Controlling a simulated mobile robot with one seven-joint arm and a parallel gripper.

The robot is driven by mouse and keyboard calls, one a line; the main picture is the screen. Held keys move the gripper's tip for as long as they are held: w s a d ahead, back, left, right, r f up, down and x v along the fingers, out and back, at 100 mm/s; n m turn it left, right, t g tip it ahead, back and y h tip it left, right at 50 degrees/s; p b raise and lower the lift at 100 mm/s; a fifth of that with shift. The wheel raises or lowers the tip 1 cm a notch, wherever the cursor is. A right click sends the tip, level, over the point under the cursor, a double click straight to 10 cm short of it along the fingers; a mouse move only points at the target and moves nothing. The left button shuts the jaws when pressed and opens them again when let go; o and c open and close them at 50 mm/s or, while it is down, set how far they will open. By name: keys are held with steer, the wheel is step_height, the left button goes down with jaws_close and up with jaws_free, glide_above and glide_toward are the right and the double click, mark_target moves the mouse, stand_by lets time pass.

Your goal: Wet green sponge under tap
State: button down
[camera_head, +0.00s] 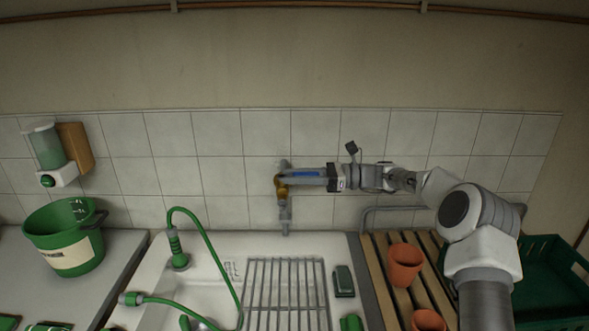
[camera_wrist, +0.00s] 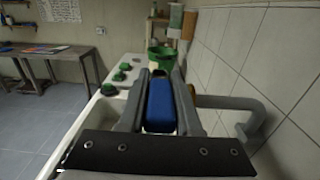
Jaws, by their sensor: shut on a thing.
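The tap (camera_head: 284,212) is a grey wall pipe with a brass-coloured valve (camera_head: 280,187) above the back of the sink. My gripper (camera_head: 290,180) reaches in from the right at the tap. Its fingers are shut on a long blue piece (camera_head: 306,174), which looks like the tap's lever. In the wrist view the blue piece (camera_wrist: 160,105) lies between the fingers, with the grey pipe (camera_wrist: 240,105) to the right. A dark green block (camera_head: 344,280), perhaps the green sponge, lies right of the sink's metal rack. No water stream is visible.
A green hose (camera_head: 205,238) curves over the white sink (camera_head: 215,290). A metal rack (camera_head: 285,290) covers part of the sink. Terracotta pots (camera_head: 404,264) stand on wooden slats to the right. A green bucket (camera_head: 67,237) and soap dispenser (camera_head: 47,152) are at left.

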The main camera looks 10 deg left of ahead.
stand_by(0.5)
steer(key=c, duration=0.6)
jaws_free()
steer(key=w+d, duration=0.2)
steer(key=d, duration=1.5)
steer(key=shift+w+b, duration=0.4)
steer(key=shift+d, duration=0.1)
